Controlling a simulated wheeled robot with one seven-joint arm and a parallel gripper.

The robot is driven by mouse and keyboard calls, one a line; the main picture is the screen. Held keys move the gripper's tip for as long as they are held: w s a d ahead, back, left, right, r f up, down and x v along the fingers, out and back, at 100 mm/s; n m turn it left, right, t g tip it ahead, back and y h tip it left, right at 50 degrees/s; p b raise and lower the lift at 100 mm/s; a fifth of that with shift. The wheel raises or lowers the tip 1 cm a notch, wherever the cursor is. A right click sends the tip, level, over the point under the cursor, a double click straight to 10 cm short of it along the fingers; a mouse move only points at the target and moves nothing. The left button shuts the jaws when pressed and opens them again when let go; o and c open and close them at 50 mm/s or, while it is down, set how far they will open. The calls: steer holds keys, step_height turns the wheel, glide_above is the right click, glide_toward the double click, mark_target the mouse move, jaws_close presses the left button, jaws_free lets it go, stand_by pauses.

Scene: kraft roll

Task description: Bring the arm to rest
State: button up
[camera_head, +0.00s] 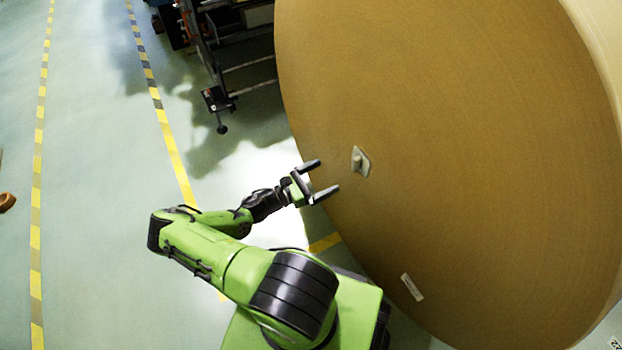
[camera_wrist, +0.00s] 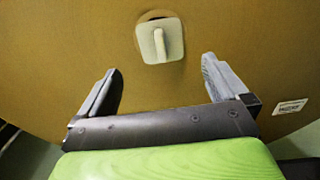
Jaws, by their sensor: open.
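My green arm (camera_head: 215,255) reaches forward and to the right in the head view, partly bent. My gripper (camera_head: 329,177) is open and empty, its two dark fingers apart and pointing at the flat end of a large brown kraft roll (camera_head: 450,120). A small pale plate with a knob (camera_head: 360,161) sits on the roll's face, just beyond the fingertips. In the wrist view the open gripper (camera_wrist: 158,85) shows both fingers, with the plate (camera_wrist: 160,40) ahead, between and beyond them. It partly covers a dark hole in the roll's face.
The roll fills the right side of the head view. A white label (camera_head: 412,287) is on its lower face. A dark metal frame on casters (camera_head: 235,60) stands at the back. Yellow-striped floor lines (camera_head: 165,120) run along the left, where the floor is mostly clear.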

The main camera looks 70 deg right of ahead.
steer(key=shift+v, duration=1.95)
steer(key=w+a+r+m+t+y, duration=0.45)
steer(key=w+a+r, duration=0.25)
steer(key=a+r, duration=0.25)
steer(key=w+a+r+m+t+y, duration=0.5)
steer(key=w+a+r, duration=0.3)
steer(key=a, duration=0.3)
steer(key=s+a+r+t+y, duration=0.2)
steer(key=s+a+r+t, duration=0.25)
steer(key=a+r, duration=0.3)
steer(key=s+a+r+t+y, duration=0.25)
steer(key=s+a+r, duration=0.25)
steer(key=a+r, duration=0.3)
step_height(320, 180, up, 14)
steer(key=p, duration=1.3)
steer(key=shift+s+d+r+t+p, duration=0.2)
steer(key=shift+d+t+p, duration=0.1)
steer(key=shift+d+t, duration=0.15)
